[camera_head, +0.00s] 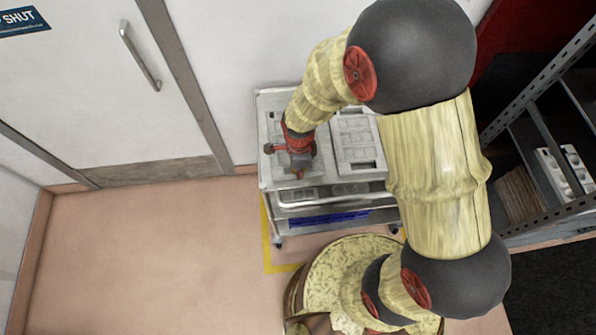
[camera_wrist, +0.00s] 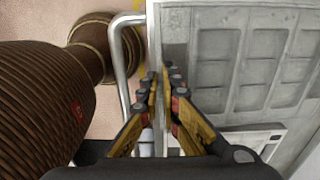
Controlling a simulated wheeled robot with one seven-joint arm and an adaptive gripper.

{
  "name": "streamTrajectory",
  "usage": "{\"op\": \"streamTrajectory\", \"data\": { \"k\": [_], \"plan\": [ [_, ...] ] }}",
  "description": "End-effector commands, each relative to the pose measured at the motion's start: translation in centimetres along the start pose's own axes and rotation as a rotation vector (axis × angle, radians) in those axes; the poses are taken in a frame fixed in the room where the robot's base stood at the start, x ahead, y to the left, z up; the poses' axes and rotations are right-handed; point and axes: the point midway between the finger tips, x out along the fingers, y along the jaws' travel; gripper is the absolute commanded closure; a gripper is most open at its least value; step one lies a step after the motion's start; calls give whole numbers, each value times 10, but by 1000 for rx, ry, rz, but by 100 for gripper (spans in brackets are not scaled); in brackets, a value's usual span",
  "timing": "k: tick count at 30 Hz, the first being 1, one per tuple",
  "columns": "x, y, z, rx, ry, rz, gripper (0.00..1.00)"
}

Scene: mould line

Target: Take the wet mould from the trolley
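The trolley (camera_head: 275,105) stands against the wall with a handle (camera_wrist: 122,50) at one side. A pale grey mould with rectangular hollows (camera_head: 356,143) lies on its top at the right. My gripper (camera_head: 297,168) is over the left part of the trolley top. In the wrist view, its fingertips (camera_wrist: 164,80) are close together beside a grey hollowed mould (camera_wrist: 250,60). A thin pale strip shows between the fingers; I cannot tell whether they press on it. Nothing clearly shows which mould is wet.
Another moulded piece (camera_head: 305,194) and something blue (camera_head: 325,219) are on lower levels of the trolley. A metal rack (camera_head: 545,110) stands at the right. A closed door (camera_head: 95,85) is at the left, with clear floor (camera_head: 150,255) before it.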

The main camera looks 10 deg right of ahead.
Motion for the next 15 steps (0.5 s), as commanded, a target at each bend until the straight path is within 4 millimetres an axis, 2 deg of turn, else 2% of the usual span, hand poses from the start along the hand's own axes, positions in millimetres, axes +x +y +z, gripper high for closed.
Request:
{"op": "streamTrajectory", "data": {
  "k": [1,7,15],
  "plan": [
    [-12,8,0,-1,-1,-4,100],
    [-54,42,-4,-2,-2,-5,100],
    [-76,98,-9,-3,-1,-2,100]
  ]
}}
